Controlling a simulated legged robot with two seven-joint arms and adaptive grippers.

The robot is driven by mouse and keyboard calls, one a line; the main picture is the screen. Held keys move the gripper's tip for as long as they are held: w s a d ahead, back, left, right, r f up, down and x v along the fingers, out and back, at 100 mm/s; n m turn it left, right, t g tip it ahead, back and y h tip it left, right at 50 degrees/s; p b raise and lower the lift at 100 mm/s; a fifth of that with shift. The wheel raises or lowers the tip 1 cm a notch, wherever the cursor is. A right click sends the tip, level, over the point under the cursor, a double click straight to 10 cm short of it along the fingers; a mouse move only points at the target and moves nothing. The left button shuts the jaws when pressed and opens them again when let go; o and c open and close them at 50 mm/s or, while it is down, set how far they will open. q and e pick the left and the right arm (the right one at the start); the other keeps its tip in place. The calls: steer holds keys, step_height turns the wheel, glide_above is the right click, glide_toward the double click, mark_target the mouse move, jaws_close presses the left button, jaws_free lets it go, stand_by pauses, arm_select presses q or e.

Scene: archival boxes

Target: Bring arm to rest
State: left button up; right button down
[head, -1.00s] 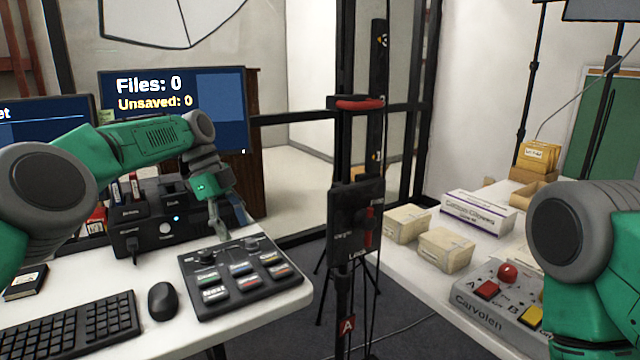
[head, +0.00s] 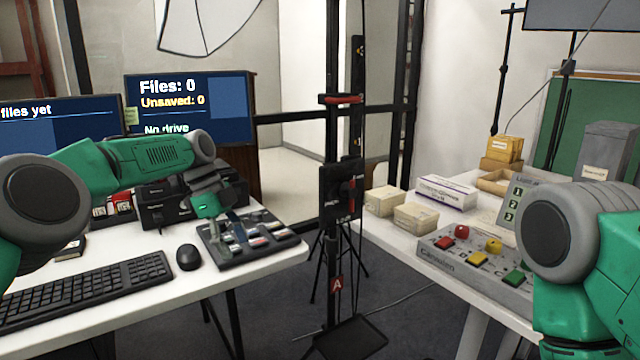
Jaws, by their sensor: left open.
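My left arm, green with grey joints, reaches in from the left over the white desk (head: 150,300). My left gripper (head: 232,230) is open and empty. My right arm shows only as a grey joint and green links at the right edge. My right gripper is out of view.
A keyboard (head: 85,290) and mouse (head: 188,257) lie on the desk, with monitors (head: 190,108) behind. A black stand (head: 340,190) rises between the desks. The right table holds small boxes (head: 416,217), a glove box (head: 446,191) and a grey button console (head: 475,262).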

arm_select(q)
steer(key=s+d+f+n, duration=0.2)
steer(key=s+d+f, duration=0.1)
steer(key=f, duration=0.4)
steer(key=s+d+f+n, duration=0.2)
steer(key=d+f, duration=0.1)
steer(key=f, duration=0.5)
steer(key=s+f+n+y+p, duration=0.1)
steer(key=s+f+n, duration=0.4)
steer(key=s+f, duration=0.7)
steer(key=s+a+f+n+y, duration=0.1)
steer(key=s+a+f+n, duration=0.15)
steer(key=s, duration=0.45)
steer(key=s+a+f+n, duration=0.2)
steer(key=s+a+n, duration=0.15)
steer(key=s, duration=0.45)
steer(key=s+a+r+n+t+y, duration=0.1)
steer(key=s+a+r+n, duration=0.1)
steer(key=s+a, duration=0.3)
steer(key=s+a+r+n+y+p, duration=0.1)
steer(key=s+a+r+n, duration=0.1)
steer(key=s, duration=0.8)
steer(key=a+n, duration=0.1)
steer(key=a, duration=0.1)
steer(key=shift+s+a+r+n+t, duration=0.2)
steer(key=shift+s+a+n+t, duration=0.1)
steer(key=shift+a+t, duration=0.1)
steer(key=shift+w, duration=0.15)
